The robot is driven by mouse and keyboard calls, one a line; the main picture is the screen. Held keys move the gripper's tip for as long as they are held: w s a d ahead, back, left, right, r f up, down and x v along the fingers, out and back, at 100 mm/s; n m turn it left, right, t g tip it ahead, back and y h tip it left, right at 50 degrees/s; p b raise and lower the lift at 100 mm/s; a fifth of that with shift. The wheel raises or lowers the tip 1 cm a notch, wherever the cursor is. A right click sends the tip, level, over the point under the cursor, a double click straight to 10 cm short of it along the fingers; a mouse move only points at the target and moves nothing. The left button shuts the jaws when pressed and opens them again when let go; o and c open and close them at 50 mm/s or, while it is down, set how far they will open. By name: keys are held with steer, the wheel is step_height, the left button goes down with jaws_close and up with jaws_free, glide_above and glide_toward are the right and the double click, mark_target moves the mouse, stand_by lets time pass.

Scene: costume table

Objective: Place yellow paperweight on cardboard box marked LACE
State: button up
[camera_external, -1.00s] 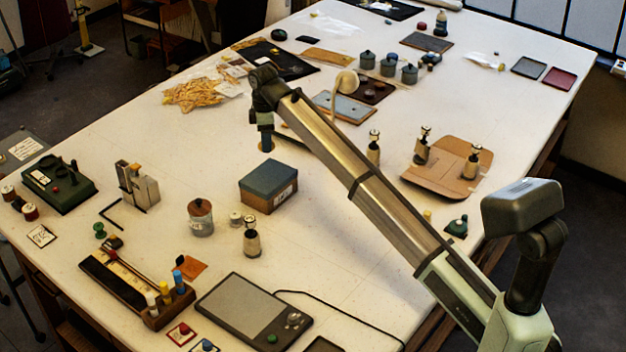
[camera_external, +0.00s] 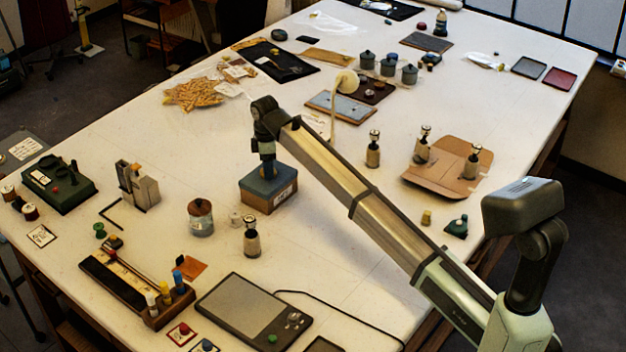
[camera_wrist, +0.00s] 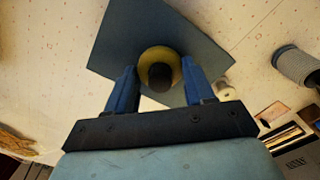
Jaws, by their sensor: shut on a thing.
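In the wrist view, the yellow paperweight (camera_wrist: 145,58), round with a dark knob, is between the two blue fingers of my gripper (camera_wrist: 158,78), which is shut on it. Below it is the flat blue-grey lid of a box (camera_wrist: 112,38). In the external view my gripper (camera_external: 267,178) points straight down over that cardboard box (camera_external: 258,203), which has a brown body and a white label too small to read. The paperweight is hidden there, and I cannot tell whether it touches the lid.
A lidded jar (camera_external: 201,222) and a metal-topped bottle (camera_external: 251,240) stand near the box's front left. A stand with a cream round head (camera_external: 345,80) is behind the arm. A small yellow piece (camera_external: 427,217) lies to the right.

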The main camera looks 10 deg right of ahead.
steer(key=shift+f, duration=0.15)
steer(key=o, duration=1.3)
steer(key=shift+c, duration=0.2)
step_height(320, 180, up, 12)
